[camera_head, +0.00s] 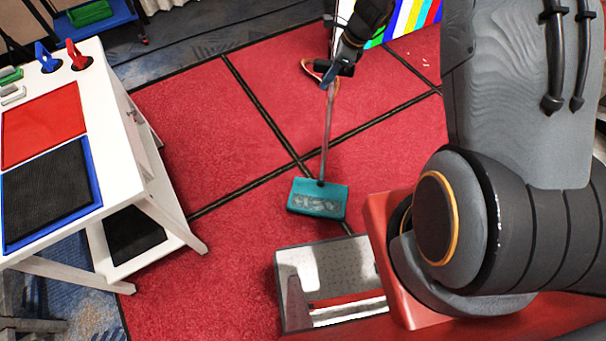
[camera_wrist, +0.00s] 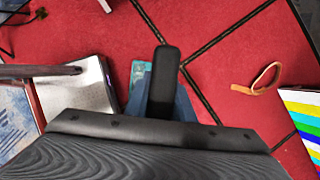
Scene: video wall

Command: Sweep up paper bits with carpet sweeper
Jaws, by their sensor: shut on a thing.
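The carpet sweeper has a teal head (camera_head: 318,199) flat on the red carpet and a thin handle (camera_head: 326,130) that rises upward in the head view. My gripper (camera_head: 335,74) is shut on the upper part of this handle. A few tiny pale specks, possibly paper bits (camera_head: 425,61), lie on the carpet at the upper right. They are too small to make out well.
A white table (camera_head: 118,110) with red and black trays and blue and red clamps stands at left. An orange loop (camera_head: 310,68) lies on the carpet near my gripper. A colour-striped panel (camera_head: 412,18) stands at the back. Carpet left of the sweeper is clear.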

